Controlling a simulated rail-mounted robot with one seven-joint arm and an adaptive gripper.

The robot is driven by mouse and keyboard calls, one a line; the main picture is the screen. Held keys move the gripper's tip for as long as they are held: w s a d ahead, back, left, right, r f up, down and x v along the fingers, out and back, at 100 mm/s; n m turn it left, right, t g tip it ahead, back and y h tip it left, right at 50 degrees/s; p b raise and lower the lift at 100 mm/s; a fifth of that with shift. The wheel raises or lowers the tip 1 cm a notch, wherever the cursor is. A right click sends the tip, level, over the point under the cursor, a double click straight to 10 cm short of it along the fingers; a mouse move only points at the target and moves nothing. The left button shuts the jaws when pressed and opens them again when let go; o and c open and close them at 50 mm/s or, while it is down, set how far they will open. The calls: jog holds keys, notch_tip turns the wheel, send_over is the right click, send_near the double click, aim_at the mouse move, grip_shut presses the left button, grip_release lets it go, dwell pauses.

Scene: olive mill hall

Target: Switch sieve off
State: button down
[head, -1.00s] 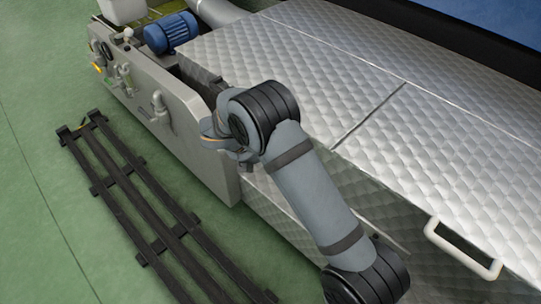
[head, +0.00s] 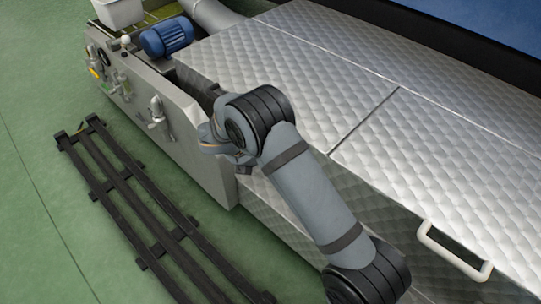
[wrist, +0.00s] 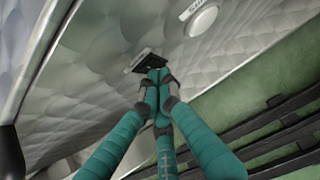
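My gripper (wrist: 157,80) has teal fingers with grey tips, and the tips meet in the wrist view. It looks shut with nothing visible between the tips. A small dark fitting (wrist: 146,61) sits on the quilted metal panel just beyond the fingertips; I cannot tell whether they touch. A pale round knob or cap (wrist: 203,19) with a small label (wrist: 191,8) beside it is on the same panel, up and to the right. I cannot tell which part is the sieve's switch.
Quilted metal covers (head: 300,60) fill the right side, with a pale handle (head: 455,250). A grey machine side (head: 190,140) carries a blue motor (head: 166,37) and valves (head: 157,112). A black slatted rack (head: 125,190) lies on the clear green floor (head: 40,200).

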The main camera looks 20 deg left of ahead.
dwell(0.3)
jog(key=s+a+f+p+v, duration=0.1)
jog(key=p+v, duration=0.3)
jog(key=v, duration=0.9)
jog(key=shift+s+f+p, duration=0.35)
jog(key=shift+d, duration=0.1)
jog(key=shift+s+f+p, duration=0.35)
jog(key=shift+f+p, duration=0.25)
jog(key=shift+f, duration=0.05)
jog(key=shift+f, duration=0.1)
